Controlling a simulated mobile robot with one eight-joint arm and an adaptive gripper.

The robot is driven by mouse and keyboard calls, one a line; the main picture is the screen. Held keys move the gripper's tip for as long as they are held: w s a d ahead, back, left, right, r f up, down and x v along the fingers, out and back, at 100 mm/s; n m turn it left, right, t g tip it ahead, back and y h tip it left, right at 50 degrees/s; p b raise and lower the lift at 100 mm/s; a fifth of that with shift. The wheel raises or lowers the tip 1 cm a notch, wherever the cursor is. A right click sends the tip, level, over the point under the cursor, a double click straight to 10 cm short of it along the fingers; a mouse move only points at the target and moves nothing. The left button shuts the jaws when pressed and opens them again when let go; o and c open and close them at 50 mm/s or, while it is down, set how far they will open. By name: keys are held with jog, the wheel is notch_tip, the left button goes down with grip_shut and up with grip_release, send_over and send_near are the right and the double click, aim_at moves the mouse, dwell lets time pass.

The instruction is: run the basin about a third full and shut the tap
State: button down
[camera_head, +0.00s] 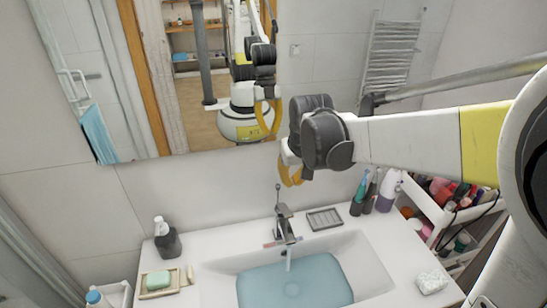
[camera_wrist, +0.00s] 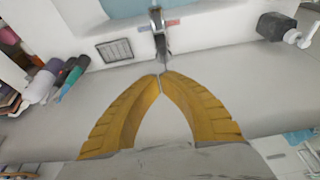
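The chrome tap (camera_head: 284,228) stands at the back of the white basin (camera_head: 373,267), with its thin lever pointing up. A thin stream of water (camera_head: 289,259) runs from its spout. Pale blue water (camera_head: 300,285) covers the basin floor; its depth is hard to judge and the front edge is cut off. My gripper (camera_head: 290,183) is above and behind the tap near the wall. In the wrist view, its yellow fingers (camera_wrist: 160,78) meet at their tips with nothing clearly held. The tap (camera_wrist: 160,35) lies just beyond them; contact with it cannot be told.
A dark soap dispenser (camera_head: 167,240) and a green soap on a tray (camera_head: 158,281) stand left. A filled cart (camera_head: 447,215) is beyond. The mirror (camera_head: 210,70) is behind.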

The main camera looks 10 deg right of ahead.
aim_at(292, 217)
jog(key=b+x, duration=0.1)
jog(key=x, duration=0.6)
jog(key=shift+w+f, duration=0.15)
jog(key=shift+f, duration=0.2)
jog(key=shift+s+f+b, duration=0.2)
jog(key=shift+s+f, duration=0.1)
jog(key=shift+f, duration=0.2)
jog(key=shift+s+f+b, duration=0.15)
jog(key=shift+s+f, duration=0.15)
jog(key=shift+f, duration=0.25)
jog(key=shift+s+f, duration=0.35)
jog(key=shift+f, duration=0.2)
jog(key=shift+s+f, duration=0.1)
jog(key=shift+s+f+t+b, duration=0.1)
jog(key=shift+f+t+b, duration=0.25)
jog(key=shift+b, duration=0.3)
jog(key=s+f+t+b, duration=0.1)
jog(key=f+t+b, duration=0.1)
jog(key=b, duration=0.1)
jog(key=shift+s, duration=0.4)
jog(key=shift+f+b, duration=0.25)
jog(key=shift+b, duration=0.05)
jog(key=shift+r, duration=0.1)
